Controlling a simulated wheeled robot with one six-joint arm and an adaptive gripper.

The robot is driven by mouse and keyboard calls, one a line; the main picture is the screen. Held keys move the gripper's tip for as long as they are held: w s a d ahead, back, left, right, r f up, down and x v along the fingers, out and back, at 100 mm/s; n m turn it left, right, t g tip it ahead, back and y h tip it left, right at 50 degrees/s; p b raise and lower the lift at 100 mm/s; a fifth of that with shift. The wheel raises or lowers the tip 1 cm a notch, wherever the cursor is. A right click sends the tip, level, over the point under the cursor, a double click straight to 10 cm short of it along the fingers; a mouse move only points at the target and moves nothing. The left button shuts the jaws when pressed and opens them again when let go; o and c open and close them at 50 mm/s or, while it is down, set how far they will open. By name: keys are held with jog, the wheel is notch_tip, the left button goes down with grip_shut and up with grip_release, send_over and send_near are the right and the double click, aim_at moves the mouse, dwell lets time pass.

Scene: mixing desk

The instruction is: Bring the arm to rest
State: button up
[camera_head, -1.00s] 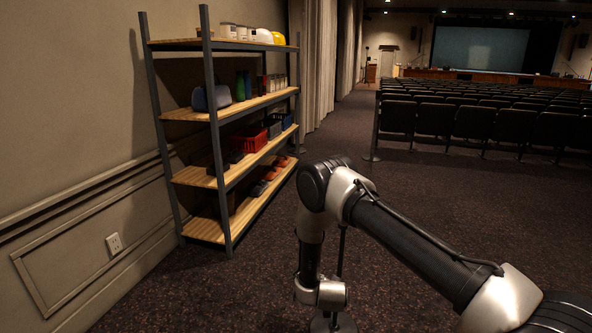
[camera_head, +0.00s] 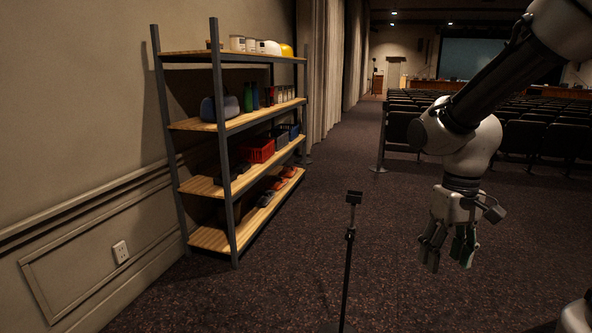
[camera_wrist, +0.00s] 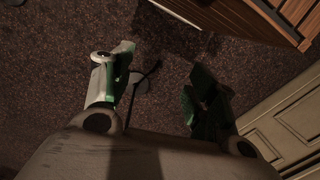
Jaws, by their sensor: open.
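My gripper (camera_head: 449,246) hangs at the right of the head view, its fingers pointing down over the carpet. It is open and nothing shows between its fingers. My arm comes in from the top right and bends above the gripper. In the wrist view, my gripper (camera_wrist: 160,90) shows its two fingers spread apart, with carpet beyond them.
A shelf rack (camera_head: 226,122) with several items stands against the left wall. A thin black stand (camera_head: 348,260) rises from the floor left of my gripper. Rows of seats (camera_head: 530,135) fill the back right. The carpet (camera_head: 335,170) between rack and seats is clear.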

jog(key=s+d+r+m+t, duration=0.1)
jog(key=s+d+r+t, duration=0.1)
jog(key=s+d+r, duration=0.1)
jog(key=s+d+r+m+t, duration=0.1)
jog(key=s+d+r+t, duration=0.2)
jog(key=r, duration=0.4)
jog(key=shift+s+d+r, duration=0.3)
jog(key=shift+s+r, duration=0.1)
jog(key=shift+s, duration=0.45)
